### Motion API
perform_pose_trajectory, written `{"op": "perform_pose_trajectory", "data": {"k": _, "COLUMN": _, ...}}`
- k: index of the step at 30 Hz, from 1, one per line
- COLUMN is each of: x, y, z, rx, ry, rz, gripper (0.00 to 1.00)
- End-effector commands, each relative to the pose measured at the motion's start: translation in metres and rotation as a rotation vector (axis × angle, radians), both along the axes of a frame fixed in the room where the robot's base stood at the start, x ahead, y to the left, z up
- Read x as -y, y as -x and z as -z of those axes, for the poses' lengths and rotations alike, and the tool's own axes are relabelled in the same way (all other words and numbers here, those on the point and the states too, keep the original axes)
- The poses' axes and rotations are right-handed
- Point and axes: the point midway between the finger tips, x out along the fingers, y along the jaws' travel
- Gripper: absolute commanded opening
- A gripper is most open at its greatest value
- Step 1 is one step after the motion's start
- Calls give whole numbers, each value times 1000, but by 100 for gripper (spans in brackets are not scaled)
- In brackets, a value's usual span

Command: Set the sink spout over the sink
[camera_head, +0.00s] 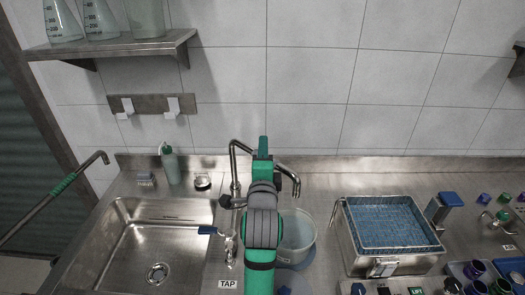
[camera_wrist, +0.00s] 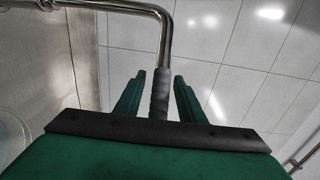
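The metal sink spout (camera_head: 288,173) belongs to the tap, whose upright pipe (camera_head: 234,165) stands at the sink's right edge. The spout runs right, passes behind my gripper (camera_head: 263,146), and its tip hangs above the grey bucket, not over the sink (camera_head: 185,240). In the wrist view, the spout pipe (camera_wrist: 166,40) bends down into a dark ribbed sleeve (camera_wrist: 160,95). My gripper (camera_wrist: 158,97) has its green fingers apart, one on each side of the sleeve, with narrow gaps showing. The head view hides the fingers' contact with the spout.
A grey bucket (camera_head: 299,236) stands right of the tap, partly behind my arm. A blue-handled lever (camera_head: 208,230) juts over the sink's right rim. A metal basket tank (camera_head: 350,245) stands further right. A green bottle (camera_head: 170,165) stands behind the sink.

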Motion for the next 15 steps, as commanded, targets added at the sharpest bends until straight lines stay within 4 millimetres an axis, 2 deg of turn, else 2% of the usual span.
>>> {"op": "perform_pose_trajectory", "data": {"k": 4, "x": 3, "y": -7, "z": 0, "rx": 0, "ry": 0, "rz": 5, "gripper": 36}}
{"op": "perform_pose_trajectory", "data": {"k": 12, "x": -1, "y": -8, "z": 0, "rx": 0, "ry": 0, "rz": -1, "gripper": 36}}
{"op": "perform_pose_trajectory", "data": {"k": 15, "x": -2, "y": -8, "z": 0, "rx": 0, "ry": 0, "rz": -2, "gripper": 12}}
